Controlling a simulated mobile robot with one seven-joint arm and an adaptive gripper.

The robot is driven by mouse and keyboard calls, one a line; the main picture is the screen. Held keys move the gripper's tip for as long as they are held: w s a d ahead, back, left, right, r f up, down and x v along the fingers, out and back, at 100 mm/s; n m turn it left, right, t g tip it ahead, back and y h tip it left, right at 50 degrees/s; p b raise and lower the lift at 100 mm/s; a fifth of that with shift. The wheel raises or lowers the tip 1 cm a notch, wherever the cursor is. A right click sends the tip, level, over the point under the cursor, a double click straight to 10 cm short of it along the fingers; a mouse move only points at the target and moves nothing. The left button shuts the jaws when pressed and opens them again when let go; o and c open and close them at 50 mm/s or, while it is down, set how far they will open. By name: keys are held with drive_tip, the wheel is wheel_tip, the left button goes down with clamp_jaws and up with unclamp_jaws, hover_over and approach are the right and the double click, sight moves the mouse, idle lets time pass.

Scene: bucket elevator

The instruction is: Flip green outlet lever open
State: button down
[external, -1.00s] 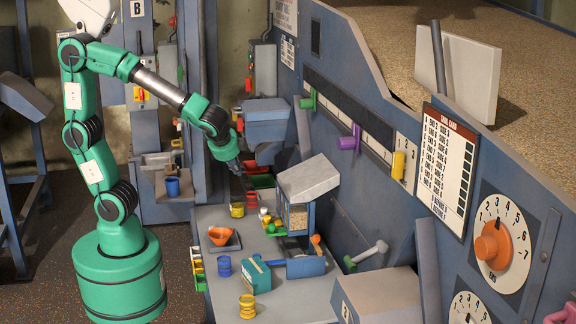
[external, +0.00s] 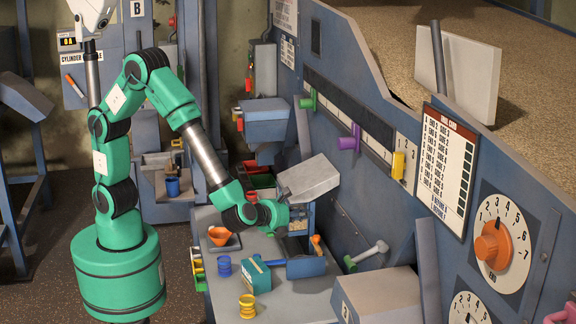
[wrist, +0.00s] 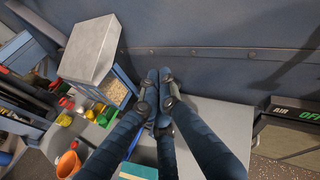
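A lever with a green end (external: 349,263) and a pale grey head sticks out low on the blue machine wall, right of the bench, in the external view. I cannot make it out in the wrist view. My gripper (wrist: 158,78) is over the bench in front of the blue wall, its dark fingers drawn together with nothing seen between them. In the external view the gripper (external: 298,216) is partly hidden by my green wrist, left of and above the lever and apart from it.
A grey-lidded hopper (external: 308,178) stands beside my gripper; it also shows in the wrist view (wrist: 90,48). A teal box (external: 256,276), yellow spool (external: 247,306) and orange bowl (external: 219,236) are on the bench. A grey block (external: 378,298) stands in front of the lever.

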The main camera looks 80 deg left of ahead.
drive_tip(key=s+d+f+m+t+h, duration=0.1)
drive_tip(key=d+f+m+h, duration=0.1)
drive_tip(key=d, duration=0.6)
drive_tip(key=s+d+f+m+t+h+p, duration=0.1)
drive_tip(key=d+f+m+h, duration=0.2)
drive_tip(key=d+f+m, duration=0.2)
drive_tip(key=s+d+f+m+t+h, duration=0.1)
drive_tip(key=d+f+m+t+h, duration=0.1)
drive_tip(key=d, duration=0.9)
wheel_tip(320, 180, down, 2)
drive_tip(key=shift+s+f+m, duration=0.15)
drive_tip(key=shift+s+m, duration=0.15)
drive_tip(key=shift+m, duration=0.6)
drive_tip(key=w+f+b, duration=0.1)
drive_tip(key=w, duration=0.9)
drive_tip(key=r, duration=0.1)
drive_tip(key=s+r, duration=0.1)
drive_tip(key=r, duration=0.1)
drive_tip(key=shift+r+b, duration=0.3)
drive_tip(key=shift+b, duration=0.05)
drive_tip(key=shift+r+p, duration=0.2)
drive_tip(key=shift+p, duration=0.1)
